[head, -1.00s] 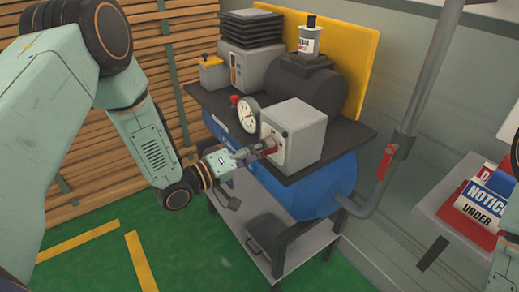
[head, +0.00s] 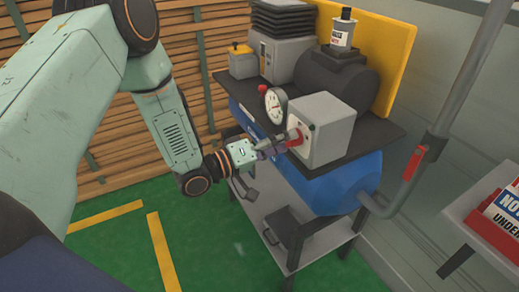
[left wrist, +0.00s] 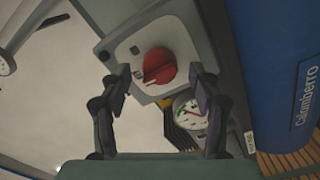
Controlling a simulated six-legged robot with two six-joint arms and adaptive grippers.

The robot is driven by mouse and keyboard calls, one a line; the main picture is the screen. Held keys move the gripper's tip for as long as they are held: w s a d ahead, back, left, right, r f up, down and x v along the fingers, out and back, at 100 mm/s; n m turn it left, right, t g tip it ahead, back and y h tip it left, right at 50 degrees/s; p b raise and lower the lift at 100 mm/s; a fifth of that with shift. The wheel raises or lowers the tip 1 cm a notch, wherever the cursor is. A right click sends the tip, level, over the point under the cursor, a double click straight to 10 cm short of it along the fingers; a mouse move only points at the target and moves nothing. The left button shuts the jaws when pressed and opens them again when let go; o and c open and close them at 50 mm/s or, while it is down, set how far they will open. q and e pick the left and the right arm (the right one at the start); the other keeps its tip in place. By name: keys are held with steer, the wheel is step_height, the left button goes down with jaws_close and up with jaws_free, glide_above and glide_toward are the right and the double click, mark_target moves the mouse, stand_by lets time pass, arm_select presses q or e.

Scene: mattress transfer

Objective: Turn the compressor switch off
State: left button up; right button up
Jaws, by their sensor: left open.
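The compressor has a blue tank (head: 335,186) with a grey switch box (head: 325,122) on its dark top plate. In the left wrist view, a red rotary switch knob (left wrist: 159,66) sits on the pale face of the box (left wrist: 130,45). In the head view the red knob (head: 296,137) shows just beyond the fingers. My left gripper (head: 285,143) is open in front of the box face. In the left wrist view its two fingers (left wrist: 158,95) stand on either side below the knob, apart from it. My right gripper is not in view.
A round pressure gauge (head: 275,104) stands left of the box, close to my left gripper. A pipe with a red handle (head: 415,162) rises at the right. A lower shelf (head: 290,215) holds a dark tray. Green floor is clear at front left.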

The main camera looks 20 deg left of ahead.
arm_select(q)
steer(key=v, duration=1)
steer(key=shift+s+a, duration=0.25)
steer(key=shift+s, duration=0.05)
stand_by(0.4)
steer(key=s+f+g+y, duration=0.2)
steer(key=f+g+y, duration=0.1)
steer(key=f, duration=0.4)
steer(key=s+f+g+y, duration=0.2)
steer(key=s+f+y, duration=0.15)
steer(key=f, duration=0.35)
steer(key=s+f+m+g+y, duration=0.2)
steer(key=s+f+g, duration=0.2)
steer(key=s, duration=0.7)
steer(key=s+d+f+m+g+y, duration=0.1)
steer(key=s+f+g, duration=0.4)
steer(key=s, duration=0.7)
steer(key=shift+f+m+y, duration=0.15)
steer(key=shift+m+y, duration=0.45)
steer(key=shift+y, duration=0.15)
